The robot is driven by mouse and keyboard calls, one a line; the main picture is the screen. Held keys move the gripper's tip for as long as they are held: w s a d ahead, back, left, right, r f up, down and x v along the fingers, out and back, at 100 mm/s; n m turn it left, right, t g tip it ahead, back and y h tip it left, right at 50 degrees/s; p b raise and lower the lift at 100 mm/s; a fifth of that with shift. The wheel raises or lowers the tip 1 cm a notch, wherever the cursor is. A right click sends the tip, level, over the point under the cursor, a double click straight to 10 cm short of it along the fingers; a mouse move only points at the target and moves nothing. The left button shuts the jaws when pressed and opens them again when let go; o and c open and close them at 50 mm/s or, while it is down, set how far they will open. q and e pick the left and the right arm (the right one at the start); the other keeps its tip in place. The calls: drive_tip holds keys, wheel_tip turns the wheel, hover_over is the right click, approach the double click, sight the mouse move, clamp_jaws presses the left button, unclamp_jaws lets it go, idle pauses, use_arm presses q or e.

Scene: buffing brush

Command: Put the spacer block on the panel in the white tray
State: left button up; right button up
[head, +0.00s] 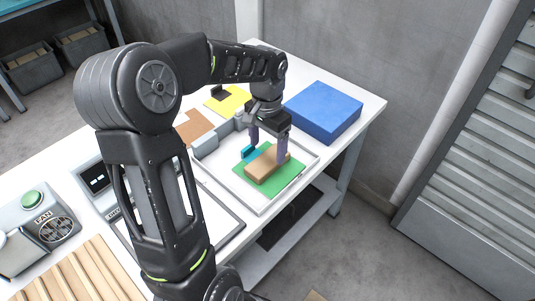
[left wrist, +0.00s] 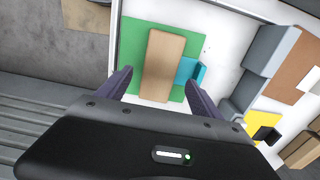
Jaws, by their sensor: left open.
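The white tray (head: 237,193) stands on the table with a flat green panel (head: 291,174) in it. A tan block (head: 266,167), which looks like the spacer block, lies on the panel; it also shows in the left wrist view (left wrist: 160,62). A small cyan piece (left wrist: 187,70) is beside the block, close to its side; it shows in the head view too (head: 248,152). My left gripper (head: 268,156) is open, pointing down over the block, its fingers on either side of it. I cannot tell whether they touch it. My right gripper is not in view.
A blue box (head: 323,111) stands behind the tray. A grey fixture (head: 206,143) is at the tray's left edge. A yellow sheet (head: 229,102) and a brown sheet (head: 192,127) lie beyond. A control box with a green button (head: 32,198) is at the left.

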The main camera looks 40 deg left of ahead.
sight(268, 160)
use_arm(q)
wheel_tip(268, 160, up, 8)
drive_tip(key=shift+f, duration=0.1)
idle(0.7)
